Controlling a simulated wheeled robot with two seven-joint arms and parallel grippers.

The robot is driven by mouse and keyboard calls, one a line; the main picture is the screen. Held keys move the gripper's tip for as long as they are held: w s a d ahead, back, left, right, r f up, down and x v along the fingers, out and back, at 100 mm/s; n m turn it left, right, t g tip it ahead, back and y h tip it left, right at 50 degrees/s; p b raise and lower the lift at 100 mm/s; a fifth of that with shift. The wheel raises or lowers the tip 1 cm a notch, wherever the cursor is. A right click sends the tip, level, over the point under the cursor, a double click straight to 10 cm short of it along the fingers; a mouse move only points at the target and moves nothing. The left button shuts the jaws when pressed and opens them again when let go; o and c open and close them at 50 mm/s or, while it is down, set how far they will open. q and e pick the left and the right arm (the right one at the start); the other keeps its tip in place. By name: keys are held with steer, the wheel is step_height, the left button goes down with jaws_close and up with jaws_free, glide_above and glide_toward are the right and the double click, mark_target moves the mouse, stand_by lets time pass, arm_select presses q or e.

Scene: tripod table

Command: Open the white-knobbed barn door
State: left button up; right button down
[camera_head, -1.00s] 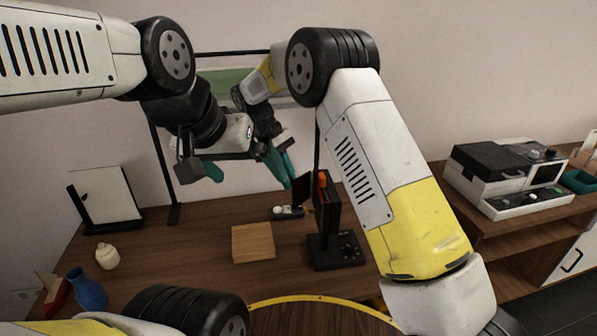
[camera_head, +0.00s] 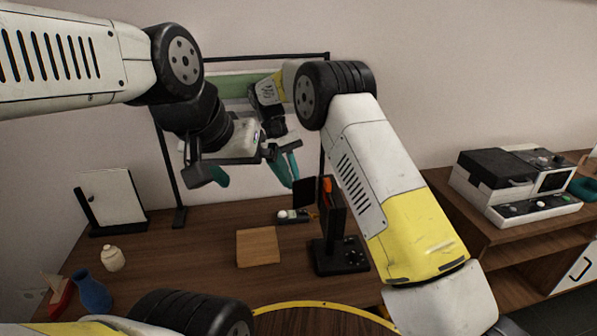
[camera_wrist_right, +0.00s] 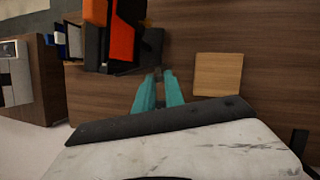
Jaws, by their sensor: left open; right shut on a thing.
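A black upright device (camera_head: 333,218) with an orange part and a dark flap (camera_head: 303,192) on its left stands on the desk. I take this flap as a possible barn door; no white knob on it can be made out. A small item with a white round end (camera_head: 284,215) lies below the flap. My right gripper (camera_head: 291,182) has teal fingers beside the flap's upper edge. In the right wrist view its fingers (camera_wrist_right: 158,76) are close together on something small and dark, mostly hidden. My left gripper (camera_head: 205,178) is open and empty, in the air to the left.
A black frame (camera_head: 170,165) stands behind my arms. A jar (camera_head: 112,258) and a blue vase (camera_head: 92,292) stand at left. A machine (camera_head: 515,185) sits on the right cabinet.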

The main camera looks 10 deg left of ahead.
steer(key=c, duration=1.4)
jaws_free()
steer(key=v, duration=0.7)
steer(key=shift+a+r, duration=0.15)
steer(key=shift+r, duration=0.2)
steer(key=shift+w, duration=0.1)
